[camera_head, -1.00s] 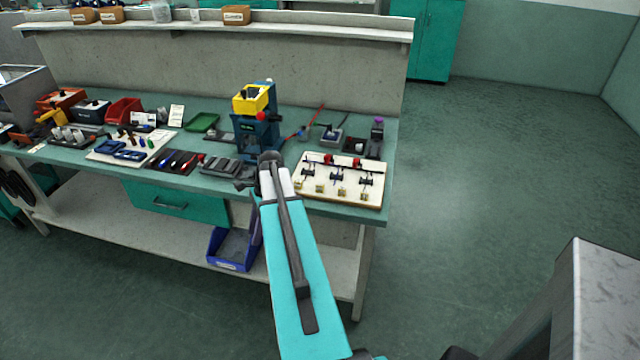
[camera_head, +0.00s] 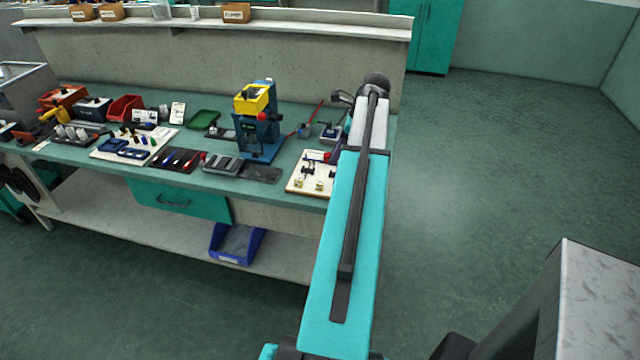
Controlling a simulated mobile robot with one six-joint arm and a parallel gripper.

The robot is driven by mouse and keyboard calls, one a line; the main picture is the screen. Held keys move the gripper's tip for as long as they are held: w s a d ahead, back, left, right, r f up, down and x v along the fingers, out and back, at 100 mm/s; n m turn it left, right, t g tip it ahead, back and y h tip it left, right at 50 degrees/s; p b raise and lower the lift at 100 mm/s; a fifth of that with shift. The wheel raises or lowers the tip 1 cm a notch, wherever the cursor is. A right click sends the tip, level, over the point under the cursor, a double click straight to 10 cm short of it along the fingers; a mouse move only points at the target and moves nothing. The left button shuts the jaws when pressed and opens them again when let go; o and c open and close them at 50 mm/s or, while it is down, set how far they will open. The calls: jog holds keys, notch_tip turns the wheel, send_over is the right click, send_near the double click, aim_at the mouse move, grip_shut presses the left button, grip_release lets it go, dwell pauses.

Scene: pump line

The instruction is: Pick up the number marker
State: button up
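I cannot tell for sure which item is the number marker. Several small pen-like tools, blue and red, lie on a dark mat (camera_head: 179,160) on the bench. My gripper (camera_head: 342,98) is small and partly behind the end of my arm, over the right end of the bench. Its fingers are too small to read, and no held object can be made out. My arm hides the bench's right end, including the spot where a dark stand with a purple top showed earlier.
A blue press with a yellow bin (camera_head: 251,99) stands mid-bench. A white board (camera_head: 306,180) with small fittings is partly covered by my arm. Open floor (camera_head: 480,180) lies right.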

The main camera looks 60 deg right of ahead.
jog(key=shift+d, duration=0.1)
dwell(0.3)
jog(key=p, duration=0.2)
send_over(320, 183)
jog(key=s, duration=0.2)
jog(key=shift+s+d+f, duration=0.1)
jog(key=shift+d+f, duration=0.1)
jog(key=shift+f, duration=1.8)
jog(key=shift+d+f, duration=0.2)
jog(key=shift+f, duration=1.75)
jog(key=shift+f, duration=0.15)
jog(key=shift+p+x, duration=1)
jog(key=shift+x, duration=1.45)
jog(key=shift+c, duration=0.2)
grip_shut()
